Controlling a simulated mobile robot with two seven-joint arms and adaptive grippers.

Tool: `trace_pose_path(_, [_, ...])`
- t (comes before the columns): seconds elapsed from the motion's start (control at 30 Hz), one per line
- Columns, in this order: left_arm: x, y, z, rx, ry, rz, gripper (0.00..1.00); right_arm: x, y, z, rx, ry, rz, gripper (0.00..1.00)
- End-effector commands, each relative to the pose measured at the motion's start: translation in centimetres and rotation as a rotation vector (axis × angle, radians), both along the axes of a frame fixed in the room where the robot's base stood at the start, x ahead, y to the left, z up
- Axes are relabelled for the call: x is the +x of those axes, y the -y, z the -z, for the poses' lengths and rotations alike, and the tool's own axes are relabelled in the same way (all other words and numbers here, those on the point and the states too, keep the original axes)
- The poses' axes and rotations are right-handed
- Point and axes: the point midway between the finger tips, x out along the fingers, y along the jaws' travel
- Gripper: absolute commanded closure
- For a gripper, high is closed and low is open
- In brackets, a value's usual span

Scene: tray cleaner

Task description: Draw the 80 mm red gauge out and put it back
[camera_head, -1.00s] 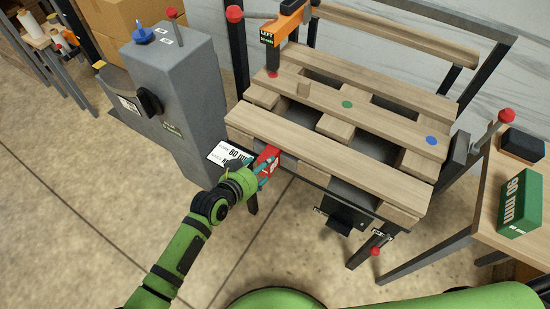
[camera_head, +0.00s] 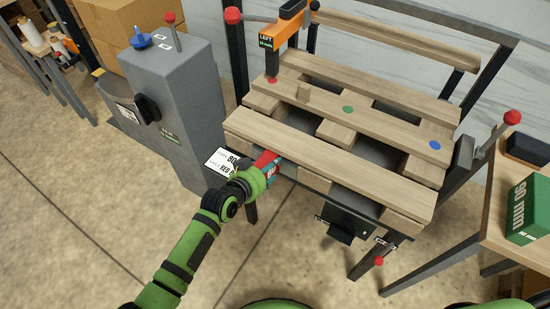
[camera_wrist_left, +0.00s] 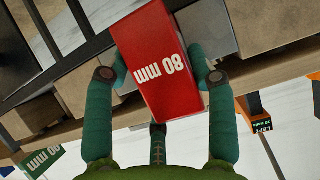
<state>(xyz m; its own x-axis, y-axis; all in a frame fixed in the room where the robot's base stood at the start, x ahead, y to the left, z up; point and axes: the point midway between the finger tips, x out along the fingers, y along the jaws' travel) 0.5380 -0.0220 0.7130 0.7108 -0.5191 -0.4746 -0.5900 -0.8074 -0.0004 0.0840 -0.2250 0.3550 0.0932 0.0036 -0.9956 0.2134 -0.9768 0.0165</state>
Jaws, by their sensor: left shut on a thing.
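The red 80 mm gauge (camera_head: 266,158) is at the front left edge of the wooden pallet (camera_head: 300,157), just below the top front board. In the left wrist view the gauge (camera_wrist_left: 160,62) is a red block with white "80 mm" lettering. My left gripper (camera_head: 268,172) is shut on it, with teal fingers on both sides; the fingers (camera_wrist_left: 165,75) also show in the left wrist view. The gauge's far end lies by the pallet opening; I cannot tell how much is inside. My right gripper is out of view.
A grey cabinet (camera_head: 178,105) with a white label sign (camera_head: 222,160) stands left of the pallet. An orange clamp marked LEFT (camera_head: 285,30) is at the back. A green 90 mm block (camera_head: 527,208) lies on the right table. Dark metal frame and red-knobbed levers surround the pallet.

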Motion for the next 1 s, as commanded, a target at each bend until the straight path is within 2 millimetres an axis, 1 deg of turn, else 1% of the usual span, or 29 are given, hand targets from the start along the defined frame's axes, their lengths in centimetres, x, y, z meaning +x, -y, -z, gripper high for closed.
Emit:
trace_pose_path(0.03, [0.2,-0.5,0.2,0.007,0.000,-0.007,0.82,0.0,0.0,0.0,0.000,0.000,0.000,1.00])
trace_pose_path(1.0, [-3.0,-3.1,0.6,0.014,-0.012,-0.012,0.82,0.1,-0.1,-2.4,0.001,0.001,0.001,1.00])
